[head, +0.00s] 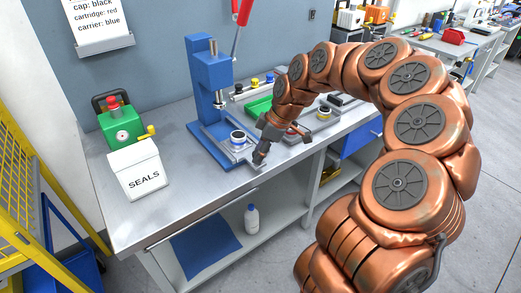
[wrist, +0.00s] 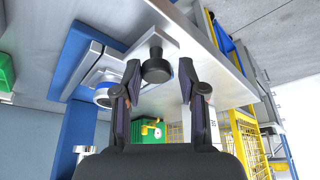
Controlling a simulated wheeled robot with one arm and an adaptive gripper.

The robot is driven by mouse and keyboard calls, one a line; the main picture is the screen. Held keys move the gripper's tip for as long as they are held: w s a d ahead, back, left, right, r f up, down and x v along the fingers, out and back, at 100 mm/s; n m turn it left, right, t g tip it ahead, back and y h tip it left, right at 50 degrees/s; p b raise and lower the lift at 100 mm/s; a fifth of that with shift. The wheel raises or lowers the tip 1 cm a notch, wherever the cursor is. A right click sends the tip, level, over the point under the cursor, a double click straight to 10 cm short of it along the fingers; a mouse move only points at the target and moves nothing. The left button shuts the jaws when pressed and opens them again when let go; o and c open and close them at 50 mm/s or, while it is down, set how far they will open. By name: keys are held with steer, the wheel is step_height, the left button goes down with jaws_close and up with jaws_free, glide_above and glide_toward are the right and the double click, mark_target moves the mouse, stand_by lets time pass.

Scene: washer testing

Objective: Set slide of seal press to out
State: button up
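The seal press (head: 207,85) is a tall blue column on a blue base on the bench. Its grey slide (head: 228,150) sits at the base and carries a white, blue-ringed part (head: 238,137). In the wrist view the slide (wrist: 92,73) ends in a plate with a black knob (wrist: 156,70). My gripper (head: 260,158) is at the front end of the slide, near the bench's front edge. In the wrist view my gripper (wrist: 160,78) is open, with one finger on each side of the knob and visible gaps. The knob is hidden in the head view.
A white SEALS box (head: 138,172) and a green device with a red top (head: 120,122) stand left of the press. A red lever (head: 242,15) rises above it. A green tray (head: 258,107) lies behind my arm. A yellow rack (head: 28,150) stands left of the bench.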

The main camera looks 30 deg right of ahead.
steer(key=shift+o, duration=1.3)
steer(key=v, duration=1.2)
steer(key=s+a+r+m+g+h+p, duration=0.1)
steer(key=s+a+r+m+g+p, duration=0.1)
steer(key=s+a, duration=1)
steer(key=s+a+f+m+g+h+p, duration=0.1)
steer(key=s+f+m, duration=0.2)
steer(key=s, duration=0.5)
steer(key=s+a+f+m+g+h+p, duration=0.1)
steer(key=s+a+f+m+p, duration=0.1)
steer(key=s+m, duration=0.3)
steer(key=s+f, duration=0.1)
steer(key=s, duration=0.3)
steer(key=shift+s+a+f+m+h, duration=0.2)
steer(key=shift+f+m+h, duration=0.1)
steer(key=shift+m, duration=0.1)
